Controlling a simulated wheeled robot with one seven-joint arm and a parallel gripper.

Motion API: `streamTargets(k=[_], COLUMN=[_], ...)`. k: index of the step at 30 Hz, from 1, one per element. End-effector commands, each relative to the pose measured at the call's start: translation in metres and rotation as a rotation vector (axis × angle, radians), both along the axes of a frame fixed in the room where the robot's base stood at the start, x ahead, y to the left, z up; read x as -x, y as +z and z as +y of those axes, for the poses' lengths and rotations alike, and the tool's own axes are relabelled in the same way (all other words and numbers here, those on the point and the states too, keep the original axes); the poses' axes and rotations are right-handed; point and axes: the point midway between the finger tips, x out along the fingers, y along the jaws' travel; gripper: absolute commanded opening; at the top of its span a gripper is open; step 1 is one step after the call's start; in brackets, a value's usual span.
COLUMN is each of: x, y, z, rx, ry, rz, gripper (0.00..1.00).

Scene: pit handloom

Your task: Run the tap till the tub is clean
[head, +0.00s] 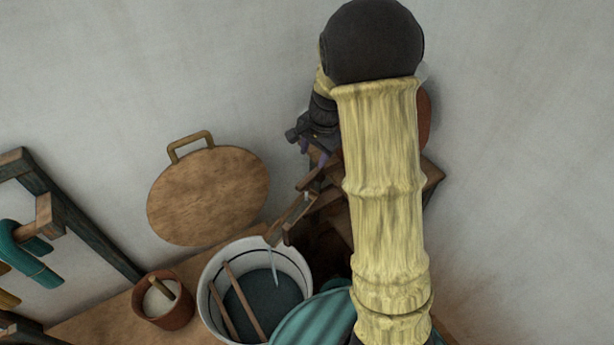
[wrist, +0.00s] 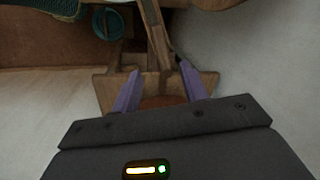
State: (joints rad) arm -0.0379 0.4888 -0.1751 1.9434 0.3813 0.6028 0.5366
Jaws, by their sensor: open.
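The white tub (head: 212,300) stands low in the middle of the head view, with dark blue-teal liquid (head: 262,296) in it. A wooden spout (head: 290,215) slopes down to its rim, and a thin pale stream (head: 274,272) falls from the spout's end into the tub. My gripper (head: 314,152) is above the spout's upper end, partly hidden by my arm. In the wrist view my gripper (wrist: 160,72) has its purple fingers apart, on either side of a narrow wooden piece (wrist: 157,40). I cannot tell whether they touch it. A separate tap handle is not clearly visible.
A round wooden lid (head: 208,195) leans on the wall. A terracotta pot (head: 163,304) with a stick stands left of the tub. Teal yarn (head: 25,252) hangs on a dark frame (head: 85,215) at far left.

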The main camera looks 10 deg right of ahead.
Motion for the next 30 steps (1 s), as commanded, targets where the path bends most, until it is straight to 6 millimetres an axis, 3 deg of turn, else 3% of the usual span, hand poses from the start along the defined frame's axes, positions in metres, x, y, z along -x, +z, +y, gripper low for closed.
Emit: streamTargets(k=[18, 24, 30], x=[-0.016, -0.019, -0.019], y=[-0.1, -0.117, -0.119], z=[0.011, 0.013, 0.014], rx=[-0.001, 0.0, 0.0], ry=[-0.001, 0.0, 0.0], rz=[0.003, 0.0, -0.001], gripper=[0.44, 0.44, 0.44])
